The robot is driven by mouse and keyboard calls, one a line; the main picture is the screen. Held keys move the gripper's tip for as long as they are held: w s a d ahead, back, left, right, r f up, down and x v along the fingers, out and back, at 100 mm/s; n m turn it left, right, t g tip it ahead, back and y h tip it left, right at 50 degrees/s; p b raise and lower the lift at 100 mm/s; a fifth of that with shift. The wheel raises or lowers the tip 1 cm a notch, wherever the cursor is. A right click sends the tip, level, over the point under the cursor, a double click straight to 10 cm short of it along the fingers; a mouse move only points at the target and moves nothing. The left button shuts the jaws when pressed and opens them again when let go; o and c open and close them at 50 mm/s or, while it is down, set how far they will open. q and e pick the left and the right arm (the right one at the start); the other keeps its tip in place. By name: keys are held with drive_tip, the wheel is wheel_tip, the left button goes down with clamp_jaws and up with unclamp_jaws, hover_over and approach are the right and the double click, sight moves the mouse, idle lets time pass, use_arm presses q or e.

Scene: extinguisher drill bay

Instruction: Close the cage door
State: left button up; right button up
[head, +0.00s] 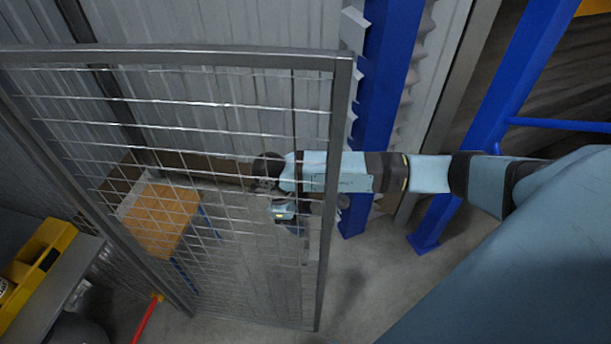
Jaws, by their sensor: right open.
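The cage door (325,250) is a grey-framed wire mesh panel filling the left and middle of the head view. Its upright right-hand edge is free of any visible post, with open floor to its right. My right arm comes in from the right and reaches across behind that edge. My right gripper (290,222) shows through the mesh, a little left of the edge, pointing down. It is open, with nothing seen between its fingers. Whether it touches the door cannot be told. The door's latch cannot be made out. My left gripper is not in view.
Blue uprights (382,80) stand behind and right of the door. A small wooden-topped table (160,215) with blue legs shows through the mesh. A yellow case (38,255) rests on a grey surface at the left. Bare concrete floor (365,285) lies right of the door.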

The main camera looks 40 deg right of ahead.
drive_tip(key=shift+x, duration=1.95)
clamp_jaws()
